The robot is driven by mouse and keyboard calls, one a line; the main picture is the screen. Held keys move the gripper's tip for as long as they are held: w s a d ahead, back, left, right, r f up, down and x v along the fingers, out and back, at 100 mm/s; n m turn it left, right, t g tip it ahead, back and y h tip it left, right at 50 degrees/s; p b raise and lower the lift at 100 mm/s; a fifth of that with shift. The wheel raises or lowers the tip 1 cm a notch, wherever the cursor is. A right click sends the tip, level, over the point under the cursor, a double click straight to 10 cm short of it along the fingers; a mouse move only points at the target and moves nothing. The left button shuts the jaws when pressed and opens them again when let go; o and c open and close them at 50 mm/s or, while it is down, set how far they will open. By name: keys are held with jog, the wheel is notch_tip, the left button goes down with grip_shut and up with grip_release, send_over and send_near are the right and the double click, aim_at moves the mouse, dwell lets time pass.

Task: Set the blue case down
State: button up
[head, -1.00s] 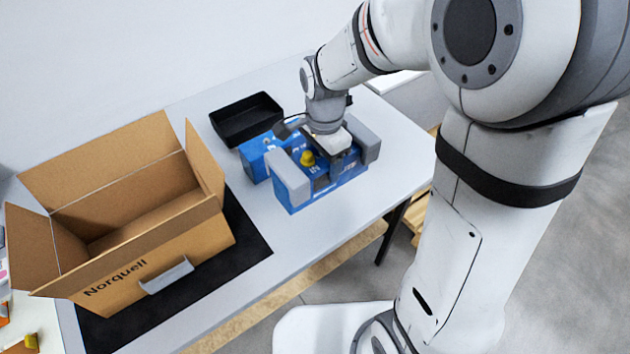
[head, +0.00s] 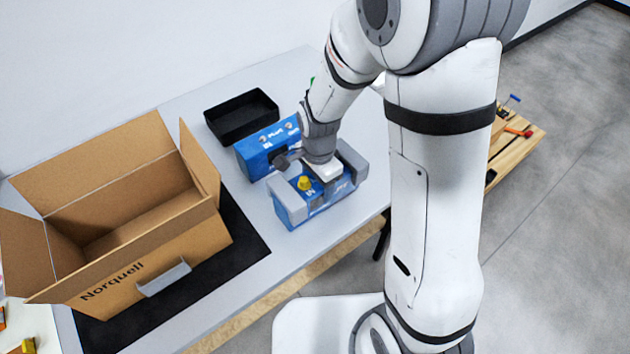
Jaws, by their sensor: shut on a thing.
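The blue case (head: 323,207) has a grey block at each end and a yellow knob (head: 304,183) on top. It is in the head view, at the front right part of the light table (head: 230,290). My gripper (head: 323,180) is above the middle of the case, pointing down, and shut on it. The fingertips are mostly hidden by the case and the white gripper body. The case looks level and low over the table; whether its underside touches is hard to tell. A second blue box (head: 253,158) stands close behind it, partly hidden by my gripper.
A black tray (head: 222,125) lies at the back of the table. An open cardboard carton (head: 150,262) stands on a black mat (head: 246,246) to the left. Bare table lies between the mat and the case. The table's front edge is close to the case.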

jog(key=shift+f, duration=0.15)
jog(key=o, duration=1.6)
jog(key=shift+o, duration=0.2)
notch_tip(320, 180, up, 12)
jog(key=shift+r, duration=0.2)
jog(key=s+d+r+n+t, duration=0.2)
jog(key=s+d+r+n, duration=0.5)
jog(key=s+d+n, duration=0.4)
jog(key=shift+s+d+t, duration=0.4)
jog(key=shift+s, duration=0.35)
